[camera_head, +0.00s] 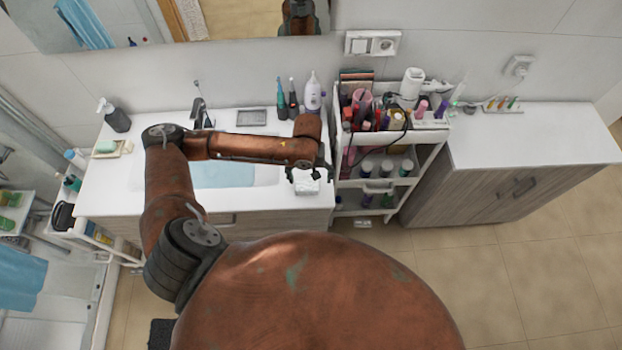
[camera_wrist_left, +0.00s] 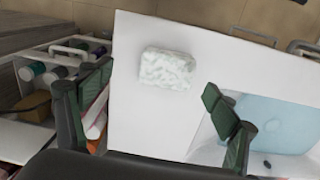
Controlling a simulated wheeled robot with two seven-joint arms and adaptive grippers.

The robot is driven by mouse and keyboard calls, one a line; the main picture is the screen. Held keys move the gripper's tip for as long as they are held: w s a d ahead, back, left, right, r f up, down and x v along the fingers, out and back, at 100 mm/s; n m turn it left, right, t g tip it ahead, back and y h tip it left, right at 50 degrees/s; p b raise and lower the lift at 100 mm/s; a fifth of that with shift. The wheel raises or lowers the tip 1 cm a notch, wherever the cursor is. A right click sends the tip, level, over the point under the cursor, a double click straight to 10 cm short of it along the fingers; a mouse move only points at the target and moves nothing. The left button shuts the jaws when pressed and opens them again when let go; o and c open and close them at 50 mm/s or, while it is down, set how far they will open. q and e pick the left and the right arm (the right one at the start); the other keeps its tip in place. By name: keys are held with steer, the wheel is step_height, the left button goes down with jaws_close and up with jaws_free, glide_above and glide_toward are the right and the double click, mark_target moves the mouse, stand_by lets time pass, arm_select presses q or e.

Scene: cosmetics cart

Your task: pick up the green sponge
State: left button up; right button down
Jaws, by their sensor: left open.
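A small pale block with a mottled white and green surface (camera_wrist_left: 166,69) lies on the white counter in the left wrist view. In the head view it shows as a whitish block (camera_head: 307,184) at the counter's front right corner. A plain light green block (camera_head: 106,146) lies on a beige tray at the counter's far left; I cannot tell which of the two is the sponge. My left gripper (camera_head: 309,176) is open and empty above the mottled block, its fingers spread in the left wrist view (camera_wrist_left: 158,90). My right gripper is not in view.
The sink basin (camera_wrist_left: 275,122) is left of the gripper in the head view. A white cart (camera_head: 375,184) packed with cosmetics stands close on the right. Bottles and toothbrushes (camera_head: 292,98) stand at the back. The white cabinet top (camera_head: 540,135) is mostly clear.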

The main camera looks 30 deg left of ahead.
mark_target(307, 184)
arm_select(q)
steer(key=shift+w+a+r+n, duration=0.15)
steer(key=shift+w+a+n, duration=0.15)
steer(key=shift+a, duration=0.2)
steer(key=shift+a+f, duration=0.1)
steer(key=shift+f, duration=0.15)
step_height(307, 184, down, 2)
steer(key=shift+s+a+f, duration=0.1)
steer(key=shift+a+f, duration=0.05)
steer(key=shift+f, duration=0.1)
step_height(307, 184, down, 4)
steer(key=shift+s+r+p, duration=0.1)
steer(key=shift+r+p, duration=0.1)
steer(key=shift+p, duration=0.1)
steer(key=shift+f, duration=0.5)
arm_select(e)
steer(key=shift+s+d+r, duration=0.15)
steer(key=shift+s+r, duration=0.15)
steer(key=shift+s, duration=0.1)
arm_select(q)
steer(key=shift+c, duration=0.7)
steer(key=c, duration=1.1)
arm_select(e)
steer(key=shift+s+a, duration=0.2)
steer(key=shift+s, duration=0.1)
arm_select(q)
steer(key=shift+r, duration=0.1)
